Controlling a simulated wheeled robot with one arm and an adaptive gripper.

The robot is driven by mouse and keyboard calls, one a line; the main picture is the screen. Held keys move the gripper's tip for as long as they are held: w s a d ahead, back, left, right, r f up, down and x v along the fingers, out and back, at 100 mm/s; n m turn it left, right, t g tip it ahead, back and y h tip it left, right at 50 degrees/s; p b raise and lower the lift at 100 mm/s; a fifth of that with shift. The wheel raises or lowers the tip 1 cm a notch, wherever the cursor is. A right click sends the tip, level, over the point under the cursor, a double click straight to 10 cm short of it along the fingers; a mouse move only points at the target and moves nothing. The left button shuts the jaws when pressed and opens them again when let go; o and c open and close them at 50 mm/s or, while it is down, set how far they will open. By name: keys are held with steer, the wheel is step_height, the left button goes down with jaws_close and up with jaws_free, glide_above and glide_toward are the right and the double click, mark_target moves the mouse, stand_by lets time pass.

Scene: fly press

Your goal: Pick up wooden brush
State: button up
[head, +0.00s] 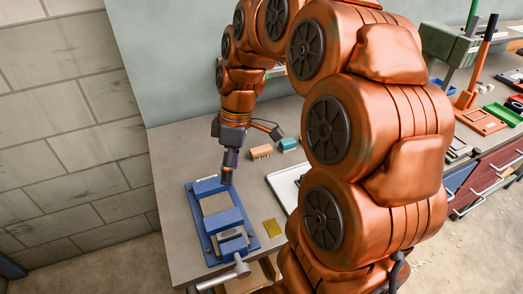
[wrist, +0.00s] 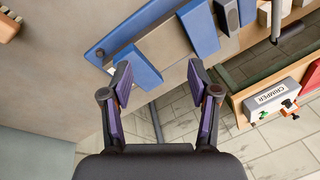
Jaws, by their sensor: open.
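The wooden brush (head: 261,151) lies on the grey bench in the head view, behind the vise, with a light brown block and bristles along its lower edge. In the wrist view the wooden brush (wrist: 8,28) shows only in part, cut off at the top left corner. My gripper (wrist: 158,68) is open, with nothing between its fingers. It hangs over the blue vise (head: 222,221), to the left of the brush in the head view and apart from it. The vise (wrist: 202,28) also lies beyond the fingertips in the wrist view.
A teal block (head: 288,144) lies close to the right of the brush. A pale tray (head: 285,184) is in front of them, partly behind my arm. A yellow piece (head: 273,233) lies right of the vise.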

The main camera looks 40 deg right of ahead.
steer(key=w+d+f+n+t+y, duration=0.1)
steer(key=w+d+n, duration=0.3)
steer(key=w+d, duration=0.5)
steer(key=n+t+p, duration=0.1)
steer(key=n, duration=0.1)
glide_toward(261, 148)
steer(key=shift+x, duration=1.2)
steer(key=shift+p+x, duration=2.05)
steer(key=shift+x, duration=1.9)
steer(key=shift+s+y, duration=0.1)
steer(key=shift+y, duration=0.2)
jaws_close()
steer(key=shift+r, duration=0.15)
steer(key=shift+r+b, duration=0.8)
steer(key=shift+r, duration=0.05)
steer(key=shift+r+b, duration=0.4)
steer(key=shift+r, duration=0.35)
steer(key=s+a+b, duration=0.1)
steer(key=s, duration=0.4)
steer(key=s+a+r+b, duration=0.1)
steer(key=s+a+b, duration=0.1)
steer(key=s, duration=0.3)
steer(key=s+a+b, duration=0.2)
steer(key=s, duration=0.3)
steer(key=shift+a+r, duration=0.2)
steer(key=shift+r, duration=0.1)
